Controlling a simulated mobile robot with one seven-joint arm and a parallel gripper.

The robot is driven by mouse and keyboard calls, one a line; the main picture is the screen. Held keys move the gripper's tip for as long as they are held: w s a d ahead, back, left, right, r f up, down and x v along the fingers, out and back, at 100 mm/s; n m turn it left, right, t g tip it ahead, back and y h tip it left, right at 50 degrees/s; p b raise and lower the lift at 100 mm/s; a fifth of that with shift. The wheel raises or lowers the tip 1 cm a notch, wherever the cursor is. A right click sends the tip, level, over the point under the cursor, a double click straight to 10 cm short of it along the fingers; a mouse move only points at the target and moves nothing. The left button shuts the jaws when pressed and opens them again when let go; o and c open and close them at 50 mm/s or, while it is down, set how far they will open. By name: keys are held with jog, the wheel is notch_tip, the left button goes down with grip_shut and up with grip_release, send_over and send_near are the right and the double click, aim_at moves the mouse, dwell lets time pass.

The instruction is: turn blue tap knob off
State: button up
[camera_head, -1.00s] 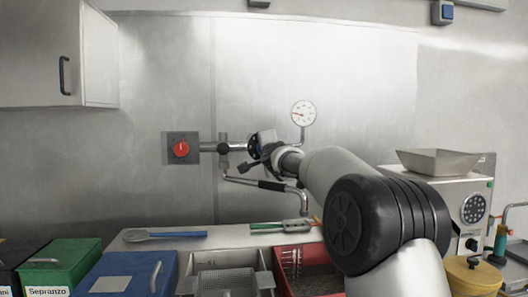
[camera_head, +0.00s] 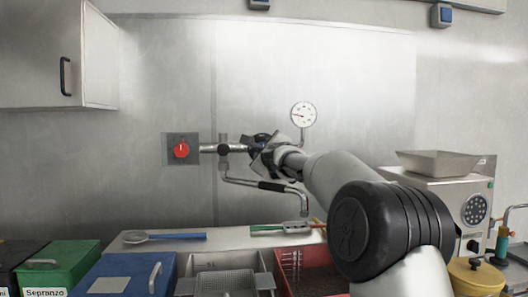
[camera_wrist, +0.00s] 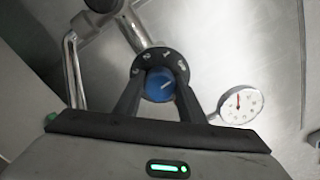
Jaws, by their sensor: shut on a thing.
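The blue tap knob (camera_wrist: 160,85) sits on a black dial collar with white marks in the wrist view. A white line on the knob's face points up and to the right. My gripper (camera_wrist: 159,80) is shut on the knob, with one dark finger on each side. In the head view my gripper (camera_head: 262,148) is at the right end of the wall pipe, and the knob is mostly hidden behind it.
A red knob (camera_head: 181,150) on a grey plate is left of the pipe. A pressure gauge (camera_head: 304,114) stands just right of my gripper. The spout (camera_head: 270,186) bends below it. A counter with a blue-handled spoon (camera_head: 165,237) and bins lies below.

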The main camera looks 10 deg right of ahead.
jog(key=shift+m, duration=0.6)
jog(key=o, duration=1)
jog(key=shift+o, duration=0.2)
jog(key=shift+s, duration=0.1)
